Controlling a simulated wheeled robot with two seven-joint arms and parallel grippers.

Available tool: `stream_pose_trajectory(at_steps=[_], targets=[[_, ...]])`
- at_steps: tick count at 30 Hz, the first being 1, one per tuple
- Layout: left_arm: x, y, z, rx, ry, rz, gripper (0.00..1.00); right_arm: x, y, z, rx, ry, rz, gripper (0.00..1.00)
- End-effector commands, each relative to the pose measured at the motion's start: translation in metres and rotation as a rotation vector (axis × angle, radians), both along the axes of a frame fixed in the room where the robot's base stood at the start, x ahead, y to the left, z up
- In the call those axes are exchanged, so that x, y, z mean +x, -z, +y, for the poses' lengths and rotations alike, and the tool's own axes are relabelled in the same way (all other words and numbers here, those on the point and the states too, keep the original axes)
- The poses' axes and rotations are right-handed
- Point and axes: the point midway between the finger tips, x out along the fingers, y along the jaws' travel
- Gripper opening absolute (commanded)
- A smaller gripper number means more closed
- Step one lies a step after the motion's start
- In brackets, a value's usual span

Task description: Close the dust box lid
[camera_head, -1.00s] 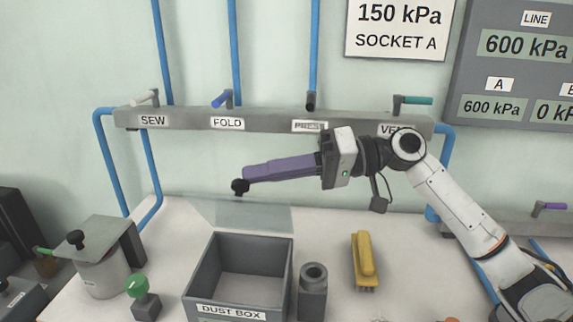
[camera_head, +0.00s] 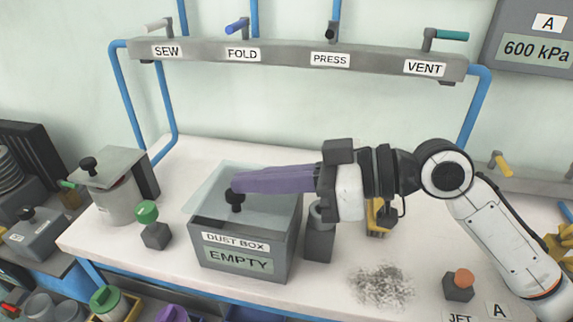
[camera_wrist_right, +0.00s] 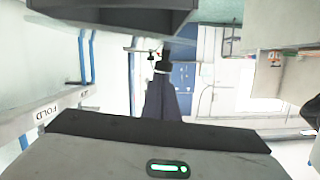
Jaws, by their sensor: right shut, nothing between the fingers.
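The grey dust box (camera_head: 240,263) stands on the white table, with DUST BOX and EMPTY labels on its front. Its clear lid (camera_head: 272,208) lies low over the box opening, with a black knob (camera_head: 236,203) near the front edge. I cannot tell whether the lid sits fully flush. My right gripper (camera_head: 236,183) reaches in from the right, its long purple fingers shut and empty. The fingertips are at the top of the knob; contact is hard to tell. My left gripper is not in view.
A grey post (camera_head: 319,240) stands right of the box, with a yellow brush (camera_head: 377,217) partly hidden behind my gripper. Grey dust (camera_head: 382,287) lies on the table to the right. A green-knobbed block (camera_head: 154,231) and lidded pot (camera_head: 114,200) stand left.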

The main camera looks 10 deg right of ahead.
Motion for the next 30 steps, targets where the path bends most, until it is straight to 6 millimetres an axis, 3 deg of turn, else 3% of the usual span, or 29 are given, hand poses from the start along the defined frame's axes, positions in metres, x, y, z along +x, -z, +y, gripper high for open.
stream_pose_trajectory(at_steps=[9, 30], targets=[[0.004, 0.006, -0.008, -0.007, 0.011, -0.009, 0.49, -0.008, 0.018, 0.006, -0.047, -0.007, -0.114, 0.00], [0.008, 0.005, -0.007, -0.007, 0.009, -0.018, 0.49, -0.010, 0.023, 0.004, -0.063, -0.010, -0.132, 0.00]])
